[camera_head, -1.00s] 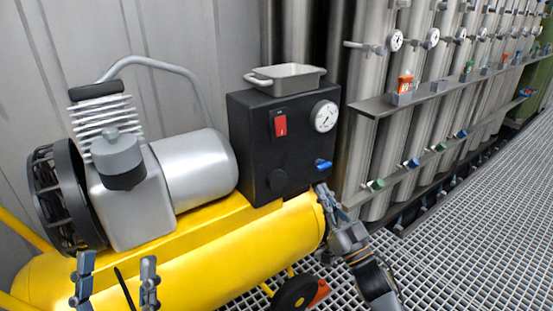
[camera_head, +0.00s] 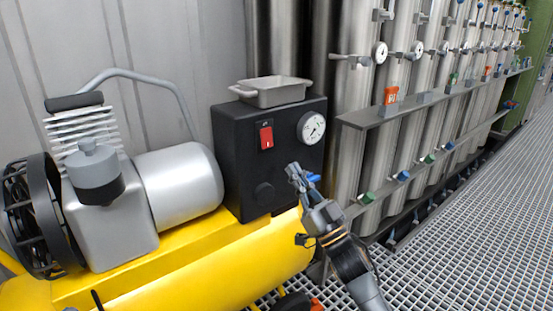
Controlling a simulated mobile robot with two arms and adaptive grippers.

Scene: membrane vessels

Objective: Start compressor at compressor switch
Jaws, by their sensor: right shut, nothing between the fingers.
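The compressor has a yellow tank (camera_head: 215,276), a silver motor (camera_head: 180,186) and a black control box (camera_head: 235,165). The red compressor switch (camera_head: 266,138) sits on the front of the box, left of the round gauge (camera_head: 311,128). My right gripper (camera_head: 296,172) is shut and empty, in front of the lower right of the box and below the switch and the gauge. It partly covers the blue valve handle (camera_head: 314,178). I cannot tell whether it touches the box. My left gripper is out of view.
A grey tray (camera_head: 272,92) rests on top of the box. To the right stand several steel membrane vessels (camera_head: 350,100) with gauges, coloured valves and a shelf (camera_head: 385,115). Grating floor (camera_head: 470,215) lies open at the right.

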